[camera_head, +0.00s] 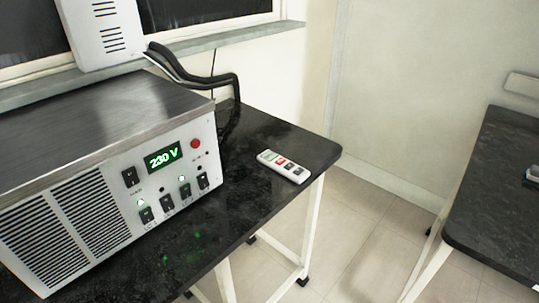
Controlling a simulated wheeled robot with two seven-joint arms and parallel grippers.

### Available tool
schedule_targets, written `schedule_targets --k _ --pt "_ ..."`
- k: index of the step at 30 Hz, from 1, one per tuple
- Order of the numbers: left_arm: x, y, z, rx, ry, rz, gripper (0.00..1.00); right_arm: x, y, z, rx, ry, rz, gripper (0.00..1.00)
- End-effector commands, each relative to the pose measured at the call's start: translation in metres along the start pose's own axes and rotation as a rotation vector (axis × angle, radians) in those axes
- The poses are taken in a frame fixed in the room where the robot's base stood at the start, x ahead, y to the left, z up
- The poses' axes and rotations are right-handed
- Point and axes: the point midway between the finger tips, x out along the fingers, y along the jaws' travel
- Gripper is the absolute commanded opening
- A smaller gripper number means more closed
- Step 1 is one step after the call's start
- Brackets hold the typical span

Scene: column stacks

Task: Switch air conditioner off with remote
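A white remote (284,166) lies flat on a black glossy table (262,133), near its right end. It has a red button and several dark or grey buttons on its face. No air conditioner can be made out for certain; a white slotted unit (104,30) at the window sill shows only in part, and I cannot tell what it is. Neither of my grippers is in view.
A large metal power unit (105,190) with a green "230 V" display (163,157) fills the table's left side. Black cables (205,82) run behind it. A second dark table (503,190) stands at the right, with open tiled floor (365,225) between.

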Motion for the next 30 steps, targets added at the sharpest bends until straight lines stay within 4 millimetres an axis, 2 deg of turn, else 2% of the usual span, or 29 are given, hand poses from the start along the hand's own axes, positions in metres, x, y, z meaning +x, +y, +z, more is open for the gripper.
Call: schedule_targets --k 1,5,30 --pt "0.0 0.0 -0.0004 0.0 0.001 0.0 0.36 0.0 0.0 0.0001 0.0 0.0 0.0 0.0" --pt "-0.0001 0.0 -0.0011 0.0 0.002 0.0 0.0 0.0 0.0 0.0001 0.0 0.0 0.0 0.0" --pt "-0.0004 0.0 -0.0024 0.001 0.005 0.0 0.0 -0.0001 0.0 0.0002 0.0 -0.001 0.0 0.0"
